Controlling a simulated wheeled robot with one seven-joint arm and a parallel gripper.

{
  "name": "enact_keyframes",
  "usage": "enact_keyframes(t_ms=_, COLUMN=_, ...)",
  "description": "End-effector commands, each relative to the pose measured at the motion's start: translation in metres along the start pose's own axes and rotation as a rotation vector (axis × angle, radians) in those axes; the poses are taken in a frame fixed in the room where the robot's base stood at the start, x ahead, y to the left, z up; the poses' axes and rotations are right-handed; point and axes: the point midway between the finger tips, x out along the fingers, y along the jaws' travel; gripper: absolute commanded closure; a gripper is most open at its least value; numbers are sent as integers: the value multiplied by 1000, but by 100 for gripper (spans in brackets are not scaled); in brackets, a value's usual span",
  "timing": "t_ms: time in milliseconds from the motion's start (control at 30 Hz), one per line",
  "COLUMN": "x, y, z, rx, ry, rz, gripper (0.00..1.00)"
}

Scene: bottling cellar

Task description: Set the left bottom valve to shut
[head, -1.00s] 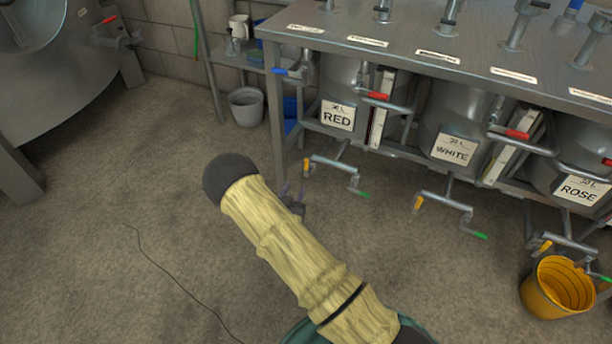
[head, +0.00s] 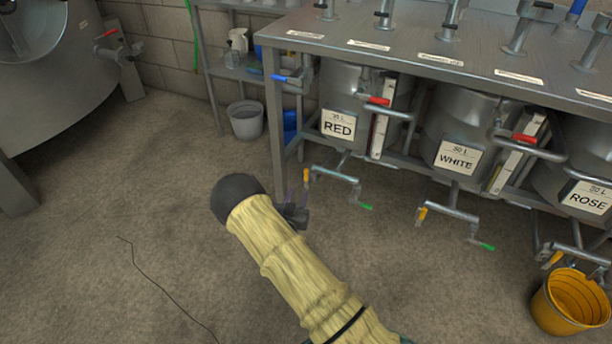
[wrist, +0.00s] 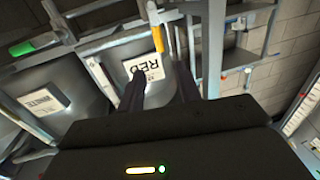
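Below the RED tank (head: 360,85), a low pipe carries an orange valve handle (head: 306,175) at its left end and a green valve handle (head: 366,206) at its right end. In the wrist view the orange handle (wrist: 158,38) stands just beyond my fingertips, and a green handle (wrist: 22,48) is at the upper left. My gripper (head: 293,213) is mostly hidden behind my forearm in the head view. In the wrist view its two dark fingers (wrist: 160,76) are apart with nothing between them. No contact with a handle shows.
A steel bench (head: 400,35) stands above the tanks, its left leg (head: 275,130) near the orange handle. Blue (head: 280,78) and red (head: 379,101) handles sit higher up. A yellow bucket (head: 572,302) stands at right, a grey bucket (head: 246,120) behind. Open floor lies left, with a thin cable (head: 150,275).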

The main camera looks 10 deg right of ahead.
Motion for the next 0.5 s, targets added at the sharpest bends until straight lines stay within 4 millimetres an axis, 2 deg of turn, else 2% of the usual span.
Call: enact_keyframes(t_ms=500, x=92, y=0, z=4, rx=2, ry=2, rz=0, gripper=66)
